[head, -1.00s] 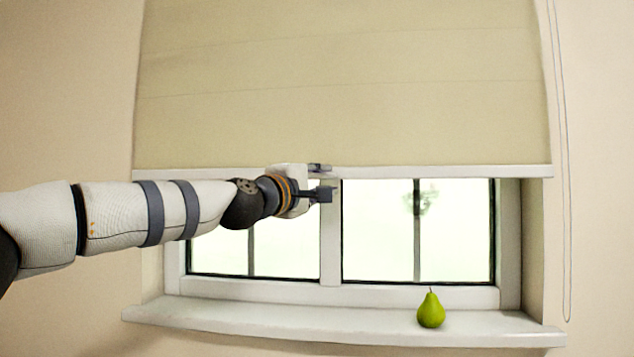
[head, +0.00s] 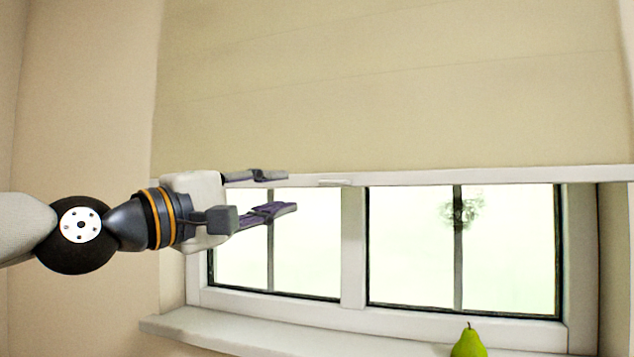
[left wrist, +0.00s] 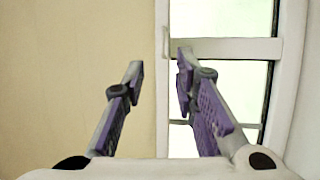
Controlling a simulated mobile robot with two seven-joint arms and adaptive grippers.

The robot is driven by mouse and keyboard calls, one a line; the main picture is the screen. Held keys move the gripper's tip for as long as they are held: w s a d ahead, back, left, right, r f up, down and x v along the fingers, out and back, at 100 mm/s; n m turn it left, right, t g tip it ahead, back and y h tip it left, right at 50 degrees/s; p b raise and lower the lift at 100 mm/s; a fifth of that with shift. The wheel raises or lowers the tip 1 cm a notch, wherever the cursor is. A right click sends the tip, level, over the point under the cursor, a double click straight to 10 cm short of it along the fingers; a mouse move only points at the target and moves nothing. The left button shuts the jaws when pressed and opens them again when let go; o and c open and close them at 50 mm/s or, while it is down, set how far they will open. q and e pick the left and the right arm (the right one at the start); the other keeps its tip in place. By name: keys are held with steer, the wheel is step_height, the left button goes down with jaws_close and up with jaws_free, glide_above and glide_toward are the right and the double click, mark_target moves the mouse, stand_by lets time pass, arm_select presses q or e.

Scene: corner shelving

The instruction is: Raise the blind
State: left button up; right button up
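The beige blind (head: 400,90) hangs over the upper part of the window, with a pale bar (head: 480,175) along its lower edge. A small pale tab (head: 336,182) sits on the bar near its middle. My left gripper (head: 283,192) is open and empty, left of the tab in the head view, with one finger near the bar's height and the other lower. In the left wrist view, the open fingers (left wrist: 160,75) point toward the blind's edge, and the bar (left wrist: 162,110) runs between them. Contact cannot be told. My right gripper is not in view.
Below the blind are the window panes (head: 510,250) in a white frame. A green pear (head: 469,343) stands on the white sill (head: 230,333) at the lower right. Plain wall (head: 80,110) lies to the left.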

mark_target(323, 182)
arm_select(q)
steer(key=x, duration=1.1)
steer(key=shift+w+b, duration=0.25)
steer(key=shift+b, duration=0.15)
steer(key=shift+r, duration=0.1)
jaws_close()
